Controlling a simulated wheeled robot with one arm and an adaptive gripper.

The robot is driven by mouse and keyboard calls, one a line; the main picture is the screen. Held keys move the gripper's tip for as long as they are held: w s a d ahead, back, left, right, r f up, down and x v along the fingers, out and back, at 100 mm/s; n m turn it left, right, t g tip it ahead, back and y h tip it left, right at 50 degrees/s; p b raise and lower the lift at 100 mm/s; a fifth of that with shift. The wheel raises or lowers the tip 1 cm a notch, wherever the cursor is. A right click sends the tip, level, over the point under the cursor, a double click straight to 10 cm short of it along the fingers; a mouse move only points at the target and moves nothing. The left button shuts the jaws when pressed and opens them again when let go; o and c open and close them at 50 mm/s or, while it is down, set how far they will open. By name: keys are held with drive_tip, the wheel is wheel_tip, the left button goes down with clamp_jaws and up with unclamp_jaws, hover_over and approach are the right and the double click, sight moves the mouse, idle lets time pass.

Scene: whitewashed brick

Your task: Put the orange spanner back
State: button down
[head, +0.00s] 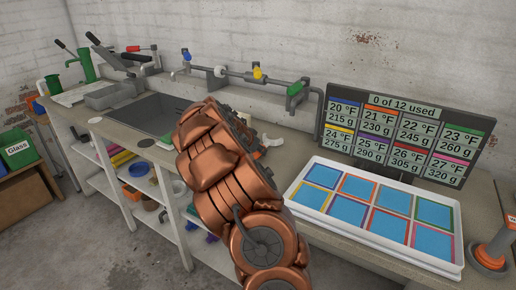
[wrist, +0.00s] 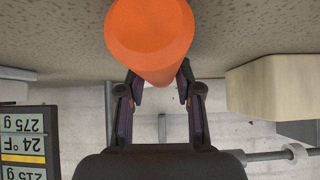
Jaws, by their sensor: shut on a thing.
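In the wrist view, a thick orange faceted piece (wrist: 150,35), which I take to be part of the orange spanner, fills the top middle. Its narrower end lies between the two dark fingers of my gripper (wrist: 158,88), which are shut on it. The rest of the spanner is out of frame, so I cannot see its jaw end. In the head view my copper-coloured arm covers the middle of the bench, and neither the gripper nor the held piece can be made out there.
A white tray with blue, colour-edged squares (head: 295,193) lies on the bench at right, before a display board (head: 400,134). A pipe with coloured valves (head: 236,73) runs along the wall. An orange-collared post (head: 490,256) stands far right.

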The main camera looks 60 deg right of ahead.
drive_tip(key=shift+f, duration=0.1)
drive_tip(key=c, duration=0.8)
unclamp_jaws()
drive_tip(key=b+v, duration=0.3)
drive_tip(key=v, duration=0.9)
drive_tip(key=s+a+r+n+y, duration=0.1)
drive_tip(key=s+a+n+y, duration=0.2)
drive_tip(key=a, duration=1)
drive_tip(key=s+a+f+n+y, duration=0.2)
drive_tip(key=s+a+n, duration=0.3)
drive_tip(key=a, duration=0.6)
drive_tip(key=s+a+f+n+g+y, duration=0.1)
drive_tip(key=s+a+n, duration=0.4)
drive_tip(key=s+a, duration=0.5)
drive_tip(key=s+a+f+n+g+y, duration=0.1)
drive_tip(key=s+a+f+n+y, duration=0.2)
drive_tip(key=s+a, duration=0.5)
drive_tip(key=shift+a+f+n, duration=0.2)
drive_tip(key=shift+a+n, duration=0.25)
drive_tip(key=shift+a, duration=1)
drive_tip(key=shift+a+f+n, duration=0.25)
drive_tip(key=shift+a+n, duration=0.2)
drive_tip(key=shift+a, duration=0.95)
